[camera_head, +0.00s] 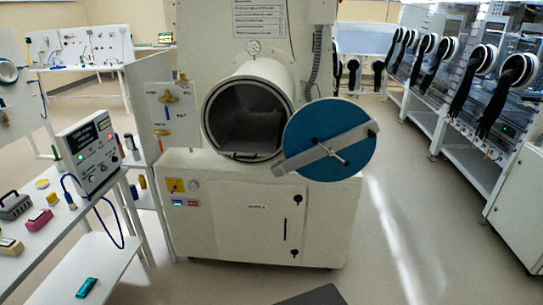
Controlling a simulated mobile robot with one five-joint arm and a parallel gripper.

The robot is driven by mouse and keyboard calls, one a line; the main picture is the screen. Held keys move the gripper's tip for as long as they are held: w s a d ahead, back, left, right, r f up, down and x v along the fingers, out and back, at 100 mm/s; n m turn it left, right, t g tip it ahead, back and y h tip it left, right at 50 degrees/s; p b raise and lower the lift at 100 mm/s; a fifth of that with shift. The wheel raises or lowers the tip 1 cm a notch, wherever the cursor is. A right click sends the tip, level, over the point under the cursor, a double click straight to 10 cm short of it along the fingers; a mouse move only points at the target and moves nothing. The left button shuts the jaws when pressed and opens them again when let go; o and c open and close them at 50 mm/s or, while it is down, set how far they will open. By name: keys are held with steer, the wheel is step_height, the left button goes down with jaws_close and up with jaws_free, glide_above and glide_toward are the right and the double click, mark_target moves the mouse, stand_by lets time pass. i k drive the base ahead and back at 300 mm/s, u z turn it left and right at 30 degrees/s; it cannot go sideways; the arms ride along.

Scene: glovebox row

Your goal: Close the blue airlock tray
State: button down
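A cream cylindrical airlock (268,72) stands ahead on a white cabinet, its round mouth facing me. The mouth is uncovered, and a dark interior with a flat grey surface shows inside. A round blue door (312,128) with a grey crossbar (325,148) and a small handle stands swung out to the right of the mouth. No separate blue tray can be made out; the blue part I see is this round door. My gripper is not in view.
The white cabinet (245,220) under the airlock has a latch panel. At left, a bench (60,235) holds a meter box (90,150) and small items. Glovebox stations with black gloves (510,90) line the right. Clear floor (400,230) lies between cabinet and stations.

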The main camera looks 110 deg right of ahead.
mark_target(256, 134)
steer(key=k, duration=0.3)
steer(key=z, duration=1.35)
steer(key=i, duration=1)
steer(key=z, duration=0.05)
